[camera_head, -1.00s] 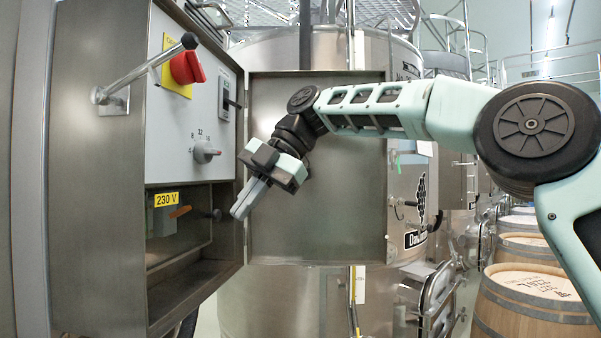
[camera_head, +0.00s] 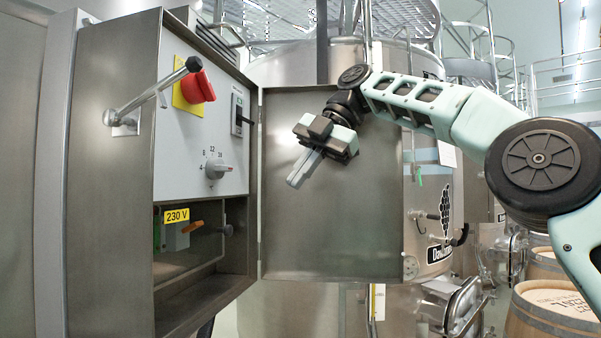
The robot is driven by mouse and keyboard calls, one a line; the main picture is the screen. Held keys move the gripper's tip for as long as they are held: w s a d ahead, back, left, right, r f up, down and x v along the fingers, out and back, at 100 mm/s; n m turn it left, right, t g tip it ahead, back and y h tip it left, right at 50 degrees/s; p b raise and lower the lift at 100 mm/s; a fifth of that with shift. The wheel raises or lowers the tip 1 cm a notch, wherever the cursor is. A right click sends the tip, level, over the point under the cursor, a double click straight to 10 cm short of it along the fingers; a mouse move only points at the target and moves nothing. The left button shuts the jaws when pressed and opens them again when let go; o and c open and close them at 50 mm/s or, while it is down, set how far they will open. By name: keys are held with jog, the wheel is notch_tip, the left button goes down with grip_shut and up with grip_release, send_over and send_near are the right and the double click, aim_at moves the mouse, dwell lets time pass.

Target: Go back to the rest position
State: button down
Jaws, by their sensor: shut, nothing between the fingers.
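My gripper (camera_head: 298,178) is shut and empty, its fingers pointing down and to the left. It hangs in front of the open cabinet door (camera_head: 335,240), to the right of the control panel (camera_head: 205,145), apart from the panel's controls. My arm reaches in from the right edge of the view, with its upper links bent over toward the cabinet.
The steel cabinet (camera_head: 110,215) has a red knob (camera_head: 198,87), a lever handle (camera_head: 155,95), a grey rotary dial (camera_head: 216,170) and a 230 V socket (camera_head: 172,238). A steel vat (camera_head: 290,310) stands behind the door. Wooden barrels (camera_head: 545,315) stand at the lower right.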

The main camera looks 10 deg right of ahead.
jog(key=s+a+f+m+h+b, duration=0.1)
jog(key=s+a+f+m+b, duration=0.2)
jog(key=f, duration=0.5)
jog(key=s+a+f+m+h+b, duration=0.1)
jog(key=s+a+f+m, duration=0.25)
jog(key=s+f, duration=0.35)
jog(key=s+a+f+m+h+b, duration=0.2)
jog(key=s+a+f+m, duration=0.1)
jog(key=f, duration=0.6)
jog(key=s+d+f+m+h+b, duration=0.1)
jog(key=s+d+f+m, duration=0.3)
jog(key=f, duration=0.4)
jog(key=s+d+f+m+b, duration=0.3)
jog(key=s+d+f, duration=0.3)
jog(key=s+f, duration=0.2)
jog(key=s+d+f+m+t+h+b, duration=0.1)
jog(key=s+d+f+m, duration=0.3)
jog(key=f, duration=0.5)
jog(key=s+d+b, duration=0.1)
jog(key=s, duration=0.1)
jog(key=shift+s+f+m+h, duration=0.3)
jog(key=shift+s+m, duration=0.05)
